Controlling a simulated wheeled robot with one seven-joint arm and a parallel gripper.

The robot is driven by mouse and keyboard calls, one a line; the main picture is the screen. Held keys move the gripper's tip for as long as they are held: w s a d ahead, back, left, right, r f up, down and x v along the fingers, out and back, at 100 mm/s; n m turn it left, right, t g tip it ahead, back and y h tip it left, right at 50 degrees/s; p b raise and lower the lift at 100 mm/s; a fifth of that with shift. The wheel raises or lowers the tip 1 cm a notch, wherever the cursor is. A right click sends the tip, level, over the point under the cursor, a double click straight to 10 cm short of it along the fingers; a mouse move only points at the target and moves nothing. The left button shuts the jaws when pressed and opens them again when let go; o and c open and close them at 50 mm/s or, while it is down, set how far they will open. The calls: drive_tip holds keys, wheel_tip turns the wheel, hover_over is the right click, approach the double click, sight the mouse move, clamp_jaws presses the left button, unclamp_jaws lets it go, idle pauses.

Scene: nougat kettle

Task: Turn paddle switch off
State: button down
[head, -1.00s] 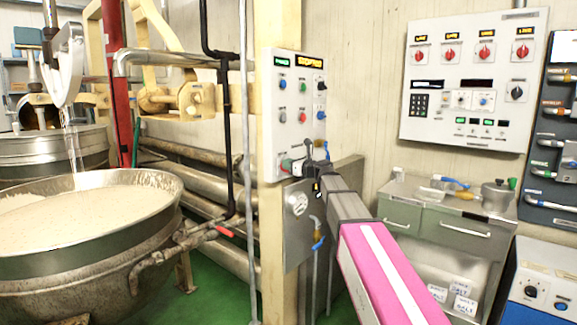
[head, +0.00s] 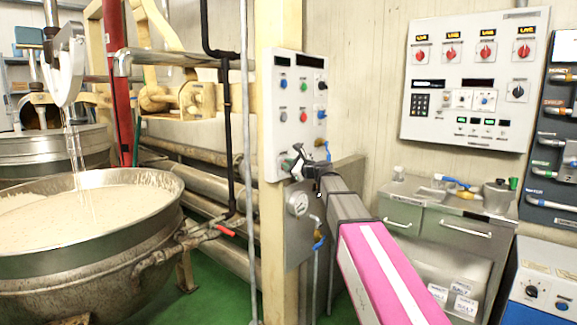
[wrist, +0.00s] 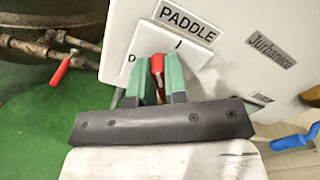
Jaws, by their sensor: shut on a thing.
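The paddle switch is a red knob (wrist: 157,63) on a white plate under a "PADDLE" label (wrist: 187,22) in the wrist view. The plate carries a "0" mark at left and a "1" mark at top. My gripper (wrist: 158,72) has its green fingers shut on the red knob, one on each side. In the head view my gripper (head: 297,162) is at the lower part of the control box (head: 293,105) on the cream post, and it hides the knob. The two small displays at the top of the box are dark.
A large kettle (head: 90,255) of pale mix stands at left, with a red-handled valve (head: 226,231) on its pipe. A blue-handled valve (head: 320,242) hangs below the box. A white wall panel (head: 473,80) and steel cabinet (head: 450,230) are at right.

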drive_tip(key=n, duration=0.5)
drive_tip(key=shift+s+a+f+n, duration=0.1)
drive_tip(key=shift+s+f+n, duration=0.1)
drive_tip(key=shift+f+n, duration=0.1)
drive_tip(key=n, duration=0.5)
drive_tip(key=shift+f, duration=0.2)
drive_tip(key=c, duration=1.1)
unclamp_jaws()
drive_tip(key=shift+c, duration=0.2)
drive_tip(key=v, duration=1)
drive_tip(key=shift+s+d, duration=0.25)
drive_tip(key=shift+s, duration=0.05)
drive_tip(key=shift+f, duration=0.1)
